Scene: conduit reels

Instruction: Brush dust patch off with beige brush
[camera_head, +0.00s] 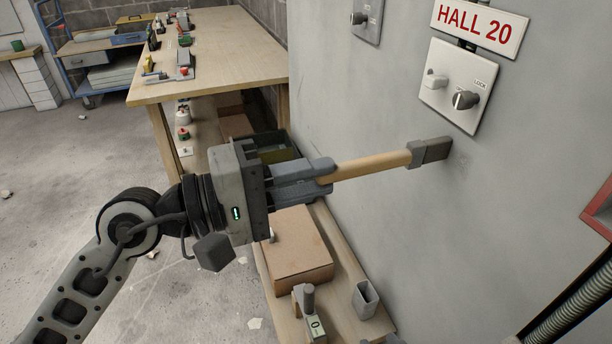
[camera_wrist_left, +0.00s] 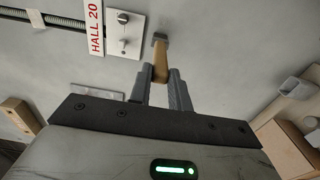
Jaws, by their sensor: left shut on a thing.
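My left gripper (camera_head: 325,171) is shut on the beige handle of the brush (camera_head: 370,164), which also shows between the fingers (camera_wrist_left: 161,75) in the left wrist view. The brush points right, and its dark grey bristle end (camera_head: 432,150) is at or very near the grey wall, just below the white switch plate (camera_head: 455,85). I cannot tell whether the bristles touch the wall. A faint darker smudge (camera_head: 456,193), possibly the dust patch, shows on the wall below the bristles. My right gripper is not in view.
The switch plate has a protruding knob (camera_head: 466,99), close above the brush, under a HALL 20 sign (camera_head: 480,25). A low shelf below holds a cardboard box (camera_head: 300,262) and an open grey holder (camera_head: 365,299). A wooden workbench (camera_head: 225,50) stands behind. A red-edged box (camera_head: 600,210) is at right.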

